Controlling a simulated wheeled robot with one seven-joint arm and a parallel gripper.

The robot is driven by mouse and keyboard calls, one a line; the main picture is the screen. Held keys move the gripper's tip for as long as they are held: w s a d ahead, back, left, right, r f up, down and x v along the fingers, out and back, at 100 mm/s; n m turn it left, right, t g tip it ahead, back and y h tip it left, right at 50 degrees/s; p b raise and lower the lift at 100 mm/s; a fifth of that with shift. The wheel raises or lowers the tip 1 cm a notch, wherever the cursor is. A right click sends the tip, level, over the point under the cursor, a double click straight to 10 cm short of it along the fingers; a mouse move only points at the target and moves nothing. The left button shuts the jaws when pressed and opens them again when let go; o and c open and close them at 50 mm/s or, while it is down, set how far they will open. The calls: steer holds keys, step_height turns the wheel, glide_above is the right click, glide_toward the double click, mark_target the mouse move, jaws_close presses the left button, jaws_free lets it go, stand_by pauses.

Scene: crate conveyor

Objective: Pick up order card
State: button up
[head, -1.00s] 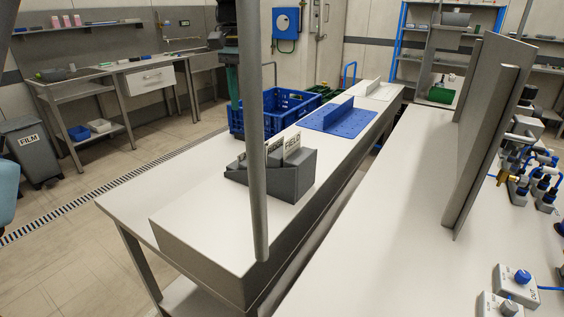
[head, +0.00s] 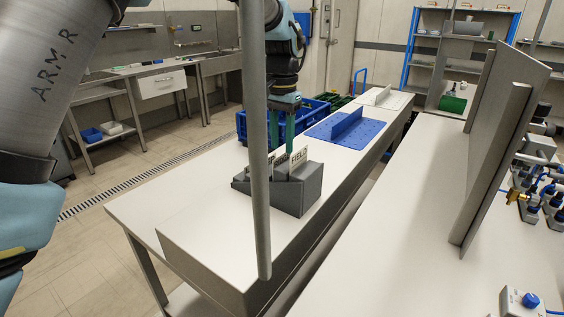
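A dark grey card holder (head: 297,197) stands on the near part of the long white bench. White cards are upright in its slots; the front one (head: 299,158) reads "FIELD". A second card is partly hidden behind the grey pole. My gripper (head: 286,146) points down with its teal fingers just above and behind the cards, close to their top edges. The pole and cards hide part of the fingers, so I cannot tell if they touch a card or how far apart they are.
A grey upright pole (head: 256,120) stands in front of the holder. A blue crate (head: 318,110) and a blue mat (head: 346,132) with an upright divider lie farther along the bench. The bench's near end (head: 205,235) is clear. A tall grey panel (head: 492,140) stands at right.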

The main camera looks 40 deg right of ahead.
steer(key=shift+f, duration=0.9)
jaws_close()
stand_by(0.8)
